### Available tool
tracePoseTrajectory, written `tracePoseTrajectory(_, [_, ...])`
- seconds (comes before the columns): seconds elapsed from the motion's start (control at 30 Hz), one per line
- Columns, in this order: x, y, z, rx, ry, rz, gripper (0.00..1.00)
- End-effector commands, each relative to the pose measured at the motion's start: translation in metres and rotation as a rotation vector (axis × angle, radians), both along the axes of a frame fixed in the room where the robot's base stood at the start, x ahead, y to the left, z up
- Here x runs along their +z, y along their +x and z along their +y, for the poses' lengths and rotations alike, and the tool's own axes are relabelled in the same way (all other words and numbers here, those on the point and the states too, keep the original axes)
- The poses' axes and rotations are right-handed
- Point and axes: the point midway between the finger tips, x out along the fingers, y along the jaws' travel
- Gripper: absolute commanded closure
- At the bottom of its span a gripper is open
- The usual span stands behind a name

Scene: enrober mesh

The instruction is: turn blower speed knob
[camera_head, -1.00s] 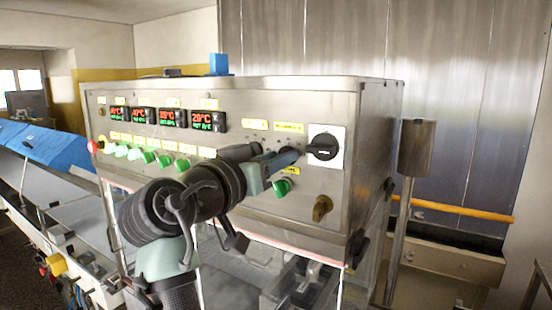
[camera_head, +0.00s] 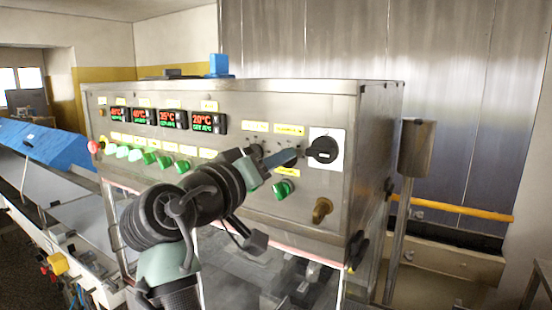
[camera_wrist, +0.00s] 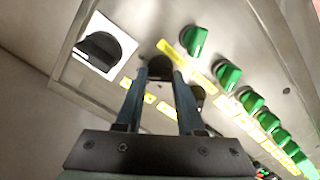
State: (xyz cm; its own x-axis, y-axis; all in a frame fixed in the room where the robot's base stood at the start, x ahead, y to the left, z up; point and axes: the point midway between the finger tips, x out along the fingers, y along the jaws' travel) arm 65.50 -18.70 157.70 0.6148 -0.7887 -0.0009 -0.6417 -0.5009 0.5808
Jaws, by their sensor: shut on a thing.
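A small black knob (camera_wrist: 160,67) sits between my fingertips in the wrist view, close to the large black rotary switch. I take it as the blower speed knob, though its label is too small to read. My gripper (camera_wrist: 163,78) is shut on this knob, one blue-grey finger on each side. In the head view my gripper (camera_head: 288,157) reaches the panel front from the left, and its fingers hide much of the knob. A second black knob (camera_wrist: 197,95) is partly behind the right finger in the wrist view.
The large black rotary switch (camera_head: 322,149) on a white plate is just right of my fingers. A green knob (camera_head: 284,189) lies below them, a brass-coloured knob (camera_head: 322,210) lower right. Several green knobs and lit displays (camera_head: 172,119) are to the left.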

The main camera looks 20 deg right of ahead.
Motion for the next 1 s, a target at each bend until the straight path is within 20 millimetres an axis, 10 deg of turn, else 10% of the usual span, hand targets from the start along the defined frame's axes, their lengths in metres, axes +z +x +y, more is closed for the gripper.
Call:
tracePoseTrajectory(0.97, [0.0005,0.0008,0.0012,0.002,-0.159,0.197,1.00])
tracePoseTrajectory(1.0, [0.0005,0.0008,0.0012,0.002,-0.159,0.197,0.61])
